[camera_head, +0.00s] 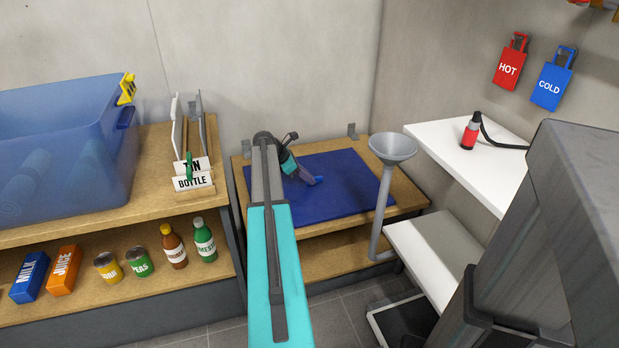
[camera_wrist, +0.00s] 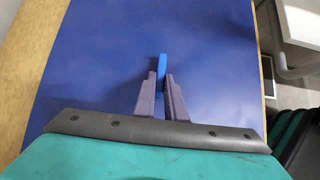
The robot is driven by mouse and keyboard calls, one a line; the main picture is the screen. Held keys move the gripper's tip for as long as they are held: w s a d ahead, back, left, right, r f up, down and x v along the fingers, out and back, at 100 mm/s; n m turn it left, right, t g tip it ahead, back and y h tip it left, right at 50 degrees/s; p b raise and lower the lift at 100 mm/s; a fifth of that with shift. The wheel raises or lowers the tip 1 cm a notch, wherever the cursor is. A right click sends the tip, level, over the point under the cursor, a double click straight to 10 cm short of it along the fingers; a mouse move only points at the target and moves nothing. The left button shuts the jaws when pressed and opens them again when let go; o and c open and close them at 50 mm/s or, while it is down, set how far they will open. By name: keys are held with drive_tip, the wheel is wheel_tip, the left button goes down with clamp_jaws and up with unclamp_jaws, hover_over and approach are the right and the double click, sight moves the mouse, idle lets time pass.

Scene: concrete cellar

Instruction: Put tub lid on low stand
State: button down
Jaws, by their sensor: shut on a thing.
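A flat dark blue rectangular panel (camera_head: 345,200), which appears to be the tub lid, lies over the wooden low stand (camera_head: 408,190) in the head view. It fills most of the wrist view (camera_wrist: 90,75). Its edges look level with the wooden top; I cannot tell whether it rests fully on it. My gripper (camera_head: 308,177) is above the panel. Its two dark fingers (camera_wrist: 164,82) are shut on a small bright blue bar (camera_wrist: 162,66), which looks like the lid's handle. My arm hides part of the panel's left side.
A translucent blue tub (camera_head: 60,150) stands on the wooden shelf at left, with cartons, cans and bottles below. A grey funnel (camera_head: 392,148) on a pipe stands close to the stand's right side. White shelves (camera_head: 470,150) are at right, one holding a red bottle (camera_head: 470,131).

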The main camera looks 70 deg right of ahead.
drive_tip(key=shift+r, duration=0.1)
drive_tip(key=c, duration=1.8)
unclamp_jaws()
drive_tip(key=p+v, duration=0.2)
drive_tip(key=v, duration=1)
drive_tip(key=shift+s+a+p, duration=0.1)
drive_tip(key=shift+a+p, duration=0.05)
drive_tip(key=shift+p, duration=0.15)
